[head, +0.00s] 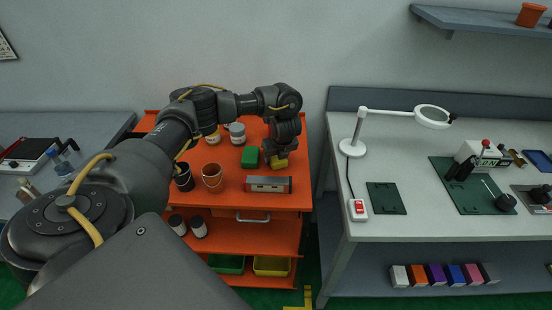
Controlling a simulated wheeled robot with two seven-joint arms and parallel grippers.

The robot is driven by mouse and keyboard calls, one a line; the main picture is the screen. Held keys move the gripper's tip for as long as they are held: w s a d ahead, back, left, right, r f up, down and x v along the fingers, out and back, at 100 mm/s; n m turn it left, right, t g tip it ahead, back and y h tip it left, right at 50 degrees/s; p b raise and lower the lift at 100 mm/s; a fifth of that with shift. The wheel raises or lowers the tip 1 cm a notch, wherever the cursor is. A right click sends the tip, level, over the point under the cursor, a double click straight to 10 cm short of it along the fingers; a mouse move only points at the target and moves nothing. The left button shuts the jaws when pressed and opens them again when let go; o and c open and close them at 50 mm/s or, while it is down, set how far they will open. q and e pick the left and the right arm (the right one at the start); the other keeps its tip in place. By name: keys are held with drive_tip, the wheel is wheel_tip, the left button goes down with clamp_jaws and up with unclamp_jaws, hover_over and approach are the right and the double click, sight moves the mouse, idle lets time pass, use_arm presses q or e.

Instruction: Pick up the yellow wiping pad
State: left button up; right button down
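The yellow wiping pad (281,163) is a small yellow block on top of the orange cart (225,190), right of a green block (250,156). My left arm reaches over the cart from the left. My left gripper (279,154) points down right at the pad and covers part of it. The fingertips are dark and small here, so I cannot tell whether they are open or shut on the pad. My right gripper is not in view.
Cans (237,133) and a small bucket (212,177) stand to the left. A workbench (390,224) with a white lamp (432,116) is at right. The cart's front right corner top is clear.

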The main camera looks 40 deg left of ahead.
sight(276, 157)
use_arm(q)
drive_tip(key=c, duration=0.4)
drive_tip(key=shift+c, duration=0.2)
drive_tip(key=shift+r, duration=0.1)
drive_tip(key=shift+r, duration=0.25)
drive_tip(key=r, duration=0.1)
drive_tip(key=r+p, duration=0.1)
drive_tip(key=r, duration=0.1)
drive_tip(key=r+p, duration=0.1)
drive_tip(key=shift+s+d+r, duration=0.1)
drive_tip(key=shift+s+r, duration=0.05)
drive_tip(key=shift+s, duration=0.15)
drive_tip(key=s+r, duration=0.1)
drive_tip(key=s+r+p, duration=0.1)
drive_tip(key=s+r, duration=0.1)
drive_tip(key=shift+d+r+p, duration=0.25)
drive_tip(key=shift+d+p, duration=0.05)
drive_tip(key=shift+p, duration=0.05)
drive_tip(key=s+d+r, duration=0.2)
drive_tip(key=s+r, duration=0.2)
drive_tip(key=s, duration=0.6)
drive_tip(key=shift+r, duration=0.25)
